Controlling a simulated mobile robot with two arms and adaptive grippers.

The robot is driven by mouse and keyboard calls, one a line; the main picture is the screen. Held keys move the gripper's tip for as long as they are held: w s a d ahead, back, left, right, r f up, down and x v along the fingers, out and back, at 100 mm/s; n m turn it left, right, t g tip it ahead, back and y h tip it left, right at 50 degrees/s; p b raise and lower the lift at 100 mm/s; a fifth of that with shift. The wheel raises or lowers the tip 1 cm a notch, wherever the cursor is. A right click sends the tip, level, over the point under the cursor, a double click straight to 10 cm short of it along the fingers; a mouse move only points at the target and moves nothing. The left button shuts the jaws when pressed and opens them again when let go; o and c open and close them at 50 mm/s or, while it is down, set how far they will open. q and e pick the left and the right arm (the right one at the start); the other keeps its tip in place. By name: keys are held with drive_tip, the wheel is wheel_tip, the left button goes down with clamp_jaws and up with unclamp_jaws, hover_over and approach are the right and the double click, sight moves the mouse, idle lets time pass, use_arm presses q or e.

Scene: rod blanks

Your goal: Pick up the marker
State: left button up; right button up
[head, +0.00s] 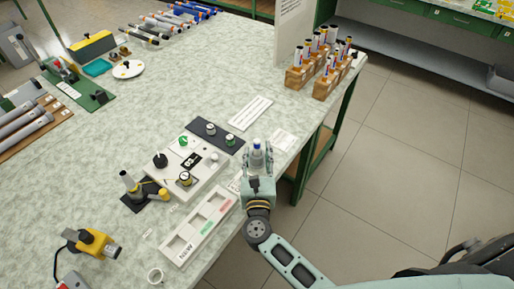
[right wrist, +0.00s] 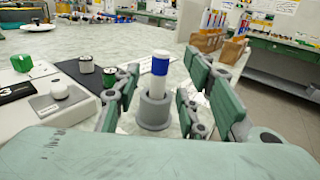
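A white marker with a blue band (right wrist: 160,74) stands upright in a grey round holder (right wrist: 154,111) in the right wrist view. In the head view its top (head: 257,147) shows at the table's right edge, between the fingers of my right gripper (head: 258,155). That gripper is open, with one finger on each side of the marker and visible gaps between them in the right wrist view (right wrist: 154,100). The marker's lower end is hidden inside the holder. My left gripper is not in view.
A control box (head: 168,172) with knobs and a labelled white tray (head: 181,252) lie left of the gripper. A dark pad (head: 214,139) with knobs lies behind. Wooden blocks (head: 298,77) with several upright pens stand at the far right corner. Floor lies beyond the right edge.

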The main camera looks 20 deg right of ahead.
drive_tip(key=shift+x, duration=1.2)
drive_tip(key=shift+a, duration=0.1)
clamp_jaws()
